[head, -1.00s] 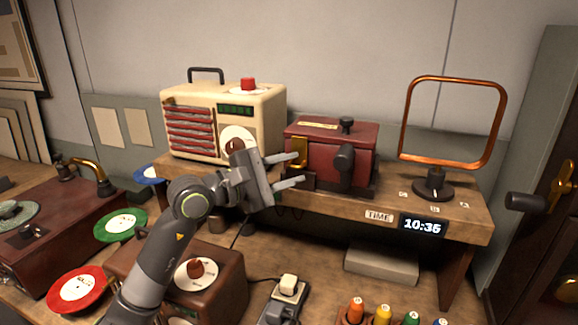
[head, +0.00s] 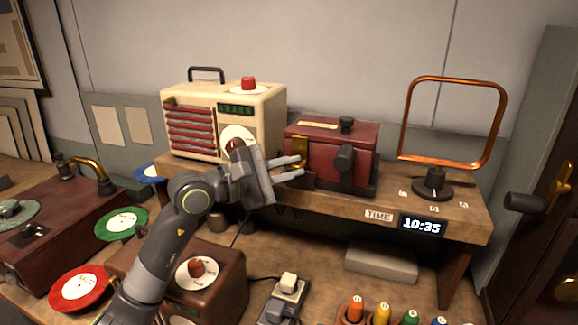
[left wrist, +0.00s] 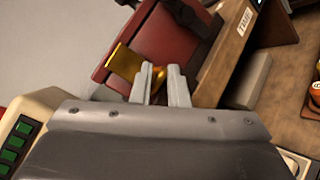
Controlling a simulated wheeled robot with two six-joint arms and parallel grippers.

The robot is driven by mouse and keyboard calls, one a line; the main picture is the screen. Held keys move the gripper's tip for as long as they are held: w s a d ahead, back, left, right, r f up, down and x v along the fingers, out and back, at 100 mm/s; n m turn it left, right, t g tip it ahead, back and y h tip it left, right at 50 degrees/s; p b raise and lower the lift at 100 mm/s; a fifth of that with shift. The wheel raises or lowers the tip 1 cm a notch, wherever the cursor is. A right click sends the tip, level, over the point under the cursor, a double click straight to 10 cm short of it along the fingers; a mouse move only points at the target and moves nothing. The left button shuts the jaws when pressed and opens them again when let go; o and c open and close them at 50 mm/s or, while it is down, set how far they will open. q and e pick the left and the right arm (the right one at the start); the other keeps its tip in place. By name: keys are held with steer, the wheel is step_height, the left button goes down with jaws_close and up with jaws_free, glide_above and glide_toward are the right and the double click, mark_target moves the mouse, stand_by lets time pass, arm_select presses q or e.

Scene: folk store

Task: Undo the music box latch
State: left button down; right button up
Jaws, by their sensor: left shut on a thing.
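The music box (head: 330,155) is a dark red box with a black knob on its lid and a black handle on its front, standing on the wooden shelf. A brass latch plate (head: 300,151) is at its left front; it also shows in the left wrist view (left wrist: 123,63). My left gripper (head: 297,167) reaches the box's left front from the left. In the left wrist view its two fingers (left wrist: 161,85) are closed around a small brass knob (left wrist: 159,73) below the plate. The fingers partly hide the knob. My right gripper is not in view.
A cream radio (head: 225,120) stands close left of the music box. Right of it is a copper loop antenna (head: 403,115) on a black dial base. A clock display (head: 422,225) is on the shelf's front edge. A brown dial box (head: 222,275) sits below my left arm.

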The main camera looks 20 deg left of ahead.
arm_select(q)
step_height(320, 180, up, 8)
steer(key=s+n+g+y+p, duration=0.1)
steer(key=n+g+y+p, duration=0.2)
steer(key=n+g+p, duration=0.3)
steer(key=shift+f+g+y+p, duration=0.3)
steer(key=shift+g+p, duration=0.75)
steer(key=shift+g, duration=1.65)
steer(key=shift+r, duration=0.1)
steer(key=c, duration=1.5)
jaws_free()
steer(key=shift+s, duration=0.15)
